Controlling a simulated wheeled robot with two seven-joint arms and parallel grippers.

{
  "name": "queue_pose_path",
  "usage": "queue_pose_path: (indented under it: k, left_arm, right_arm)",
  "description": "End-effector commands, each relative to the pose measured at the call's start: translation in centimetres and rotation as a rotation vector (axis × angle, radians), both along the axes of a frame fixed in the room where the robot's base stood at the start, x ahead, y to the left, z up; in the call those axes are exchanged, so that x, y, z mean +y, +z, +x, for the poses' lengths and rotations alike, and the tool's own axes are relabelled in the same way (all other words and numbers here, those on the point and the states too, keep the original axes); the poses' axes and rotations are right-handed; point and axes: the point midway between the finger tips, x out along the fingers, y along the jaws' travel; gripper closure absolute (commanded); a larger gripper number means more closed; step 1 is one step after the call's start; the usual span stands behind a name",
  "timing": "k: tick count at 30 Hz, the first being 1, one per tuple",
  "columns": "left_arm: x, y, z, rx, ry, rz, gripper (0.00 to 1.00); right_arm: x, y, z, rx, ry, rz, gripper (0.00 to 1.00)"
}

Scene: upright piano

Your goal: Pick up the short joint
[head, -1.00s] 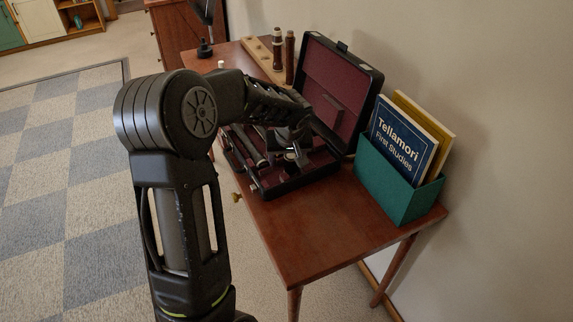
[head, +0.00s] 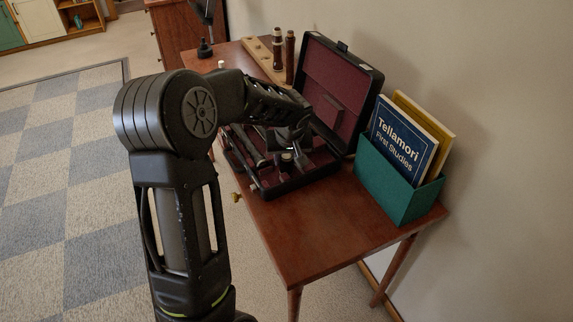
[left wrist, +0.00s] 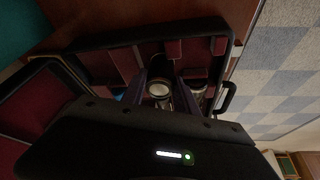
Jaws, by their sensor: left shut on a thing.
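The open dark case (head: 262,191) with a deep red lining lies on the wooden table, and it also shows in the left wrist view (left wrist: 95,43). My left gripper (head: 294,157) reaches down into the near right part of the case. In the left wrist view its two fingers (left wrist: 162,92) are shut on the short joint (left wrist: 160,88), a dark tube with a pale round end facing the camera. In the head view the joint is small and partly hidden by the gripper. I cannot tell whether it is clear of the lining. My right gripper is not in view.
A longer dark joint (head: 247,146) lies in the case to the left. The raised lid (head: 338,88) stands behind. A green box (head: 398,190) with books is at the right. A wooden stand (head: 262,62) with upright joints is at the back. The table front is clear.

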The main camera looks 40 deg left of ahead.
Motion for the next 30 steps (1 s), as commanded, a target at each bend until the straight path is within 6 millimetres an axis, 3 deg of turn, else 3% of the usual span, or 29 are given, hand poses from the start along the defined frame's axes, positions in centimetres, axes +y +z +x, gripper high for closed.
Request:
queue_pose_path:
  k: [10, 24, 30]
  left_arm:
    - [0.0, 0.9, 0.0, -0.002, 0.002, 0.001, 1.00]
    - [0.0, 9.0, 0.1, -0.004, 0.001, 0.000, 1.00]
    - [0.0, 10.1, 0.0, 0.000, 0.000, 0.000, 1.00]
  right_arm:
    - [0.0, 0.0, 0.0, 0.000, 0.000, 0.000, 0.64]
    - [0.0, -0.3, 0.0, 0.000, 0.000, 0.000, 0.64]
    - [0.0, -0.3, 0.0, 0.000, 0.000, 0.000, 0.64]
